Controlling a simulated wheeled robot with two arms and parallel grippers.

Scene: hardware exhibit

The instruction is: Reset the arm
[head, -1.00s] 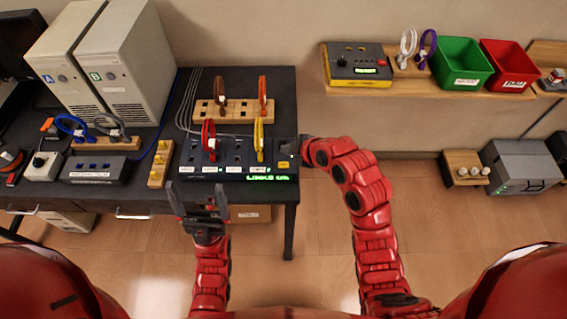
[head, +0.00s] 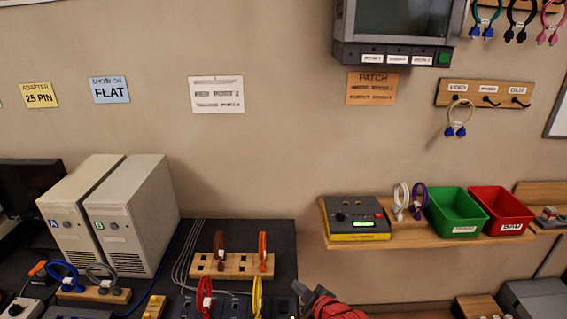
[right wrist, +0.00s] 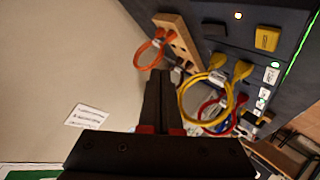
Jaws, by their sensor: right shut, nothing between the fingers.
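My right gripper (head: 302,292) shows at the bottom edge of the head view, by the front right part of the dark table. In the right wrist view the fingers (right wrist: 160,85) are together with nothing between them. The yellow cable (right wrist: 205,95) and red cable (right wrist: 218,115) are plugged into the dark panel (right wrist: 225,60) beyond the fingers, apart from them. An orange cable (right wrist: 150,48) loops from the wooden socket strip (right wrist: 178,35). My left gripper is outside the head view.
Two beige computer towers (head: 135,215) stand on the table (head: 275,235) at left. A shelf (head: 400,238) on the right holds a yellow-edged tester (head: 357,218), a green bin (head: 455,212) and a red bin (head: 502,210). A monitor (head: 395,35) hangs above.

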